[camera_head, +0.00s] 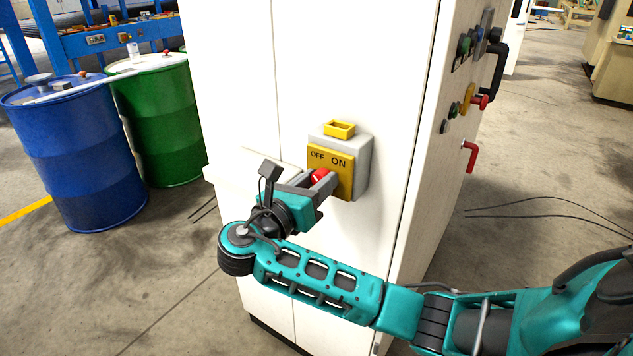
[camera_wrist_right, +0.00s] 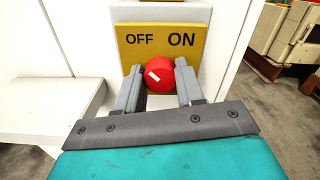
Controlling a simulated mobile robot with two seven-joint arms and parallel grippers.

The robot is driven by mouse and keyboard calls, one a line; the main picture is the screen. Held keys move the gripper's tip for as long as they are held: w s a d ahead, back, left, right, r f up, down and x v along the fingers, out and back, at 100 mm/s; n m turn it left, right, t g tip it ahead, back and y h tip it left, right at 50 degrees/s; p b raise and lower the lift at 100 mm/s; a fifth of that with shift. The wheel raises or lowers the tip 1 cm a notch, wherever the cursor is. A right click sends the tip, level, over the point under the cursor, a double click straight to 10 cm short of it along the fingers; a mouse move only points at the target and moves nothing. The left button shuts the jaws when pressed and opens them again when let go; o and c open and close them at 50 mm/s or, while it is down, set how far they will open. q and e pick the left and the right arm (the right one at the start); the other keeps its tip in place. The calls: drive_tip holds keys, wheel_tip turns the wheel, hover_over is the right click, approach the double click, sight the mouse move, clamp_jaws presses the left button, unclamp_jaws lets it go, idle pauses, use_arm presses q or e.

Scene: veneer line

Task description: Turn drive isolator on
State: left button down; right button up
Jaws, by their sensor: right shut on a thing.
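The drive isolator is a grey box (camera_head: 362,160) on the white cabinet front, with a yellow plate (camera_head: 344,160) marked OFF at left and ON at right. A red knob (camera_head: 320,176) sits below the lettering. My right gripper (camera_head: 322,182) reaches the plate from below left. Its two grey fingers (camera_wrist_right: 158,86) are shut on the knob, one at each side. My left gripper is out of view.
The white cabinet (camera_head: 300,60) has a yellow-rimmed fitting (camera_head: 339,129) above the isolator and a right side with buttons and a red handle (camera_head: 470,155). Blue (camera_head: 75,150) and green (camera_head: 160,120) drums stand at left. The floor at right is mostly clear, with cables.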

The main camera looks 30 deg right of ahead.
drive_tip(key=shift+m, duration=0.4)
drive_tip(key=shift+c, duration=0.3)
drive_tip(key=m+b, duration=0.3)
drive_tip(key=m, duration=1.4)
drive_tip(key=shift+s+f, duration=0.1)
drive_tip(key=shift+f, duration=0.05)
drive_tip(key=o, duration=1)
drive_tip(key=shift+o, duration=0.2)
